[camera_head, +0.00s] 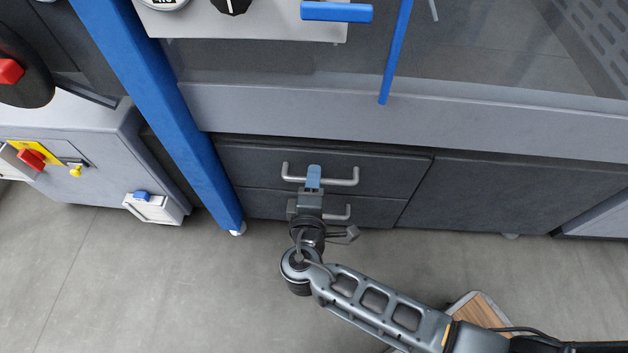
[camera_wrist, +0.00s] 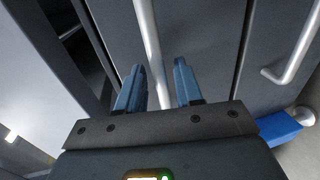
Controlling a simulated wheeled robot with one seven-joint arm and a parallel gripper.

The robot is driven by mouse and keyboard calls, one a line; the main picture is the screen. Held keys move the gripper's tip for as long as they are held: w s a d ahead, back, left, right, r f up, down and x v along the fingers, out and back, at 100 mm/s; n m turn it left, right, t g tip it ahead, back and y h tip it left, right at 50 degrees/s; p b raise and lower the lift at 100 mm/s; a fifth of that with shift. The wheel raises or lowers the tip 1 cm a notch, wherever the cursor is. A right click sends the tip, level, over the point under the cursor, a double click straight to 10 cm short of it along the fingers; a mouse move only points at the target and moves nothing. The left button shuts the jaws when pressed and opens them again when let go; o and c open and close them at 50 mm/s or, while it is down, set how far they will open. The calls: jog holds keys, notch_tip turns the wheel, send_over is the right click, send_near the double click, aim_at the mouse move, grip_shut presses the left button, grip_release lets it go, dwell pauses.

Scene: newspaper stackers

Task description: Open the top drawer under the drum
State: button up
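The top drawer (camera_head: 400,170) is a dark grey front under the machine's grey lower panel, and it looks shut. Its silver bar handle (camera_head: 345,182) runs across the front; the handle's bar also shows in the wrist view (camera_wrist: 148,45). My gripper (camera_head: 314,170) is at the middle of this handle, its blue fingers covering part of the bar. In the wrist view my gripper (camera_wrist: 158,85) is open, with the bar running between the two fingers and a gap on each side. Whether the bar touches the palm is hidden.
A lower drawer with a similar handle (camera_head: 340,215) sits just below, partly behind my gripper; its handle also shows in the wrist view (camera_wrist: 293,52). A blue post (camera_head: 190,130) stands left. A plain dark panel (camera_head: 500,190) is right. The floor in front is mostly clear.

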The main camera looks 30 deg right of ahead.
jog(key=shift+w+d+f, duration=0.1)
jog(key=shift+w+d, duration=0.15)
jog(key=shift+w, duration=0.1)
jog(key=shift+c, duration=0.2)
grip_shut()
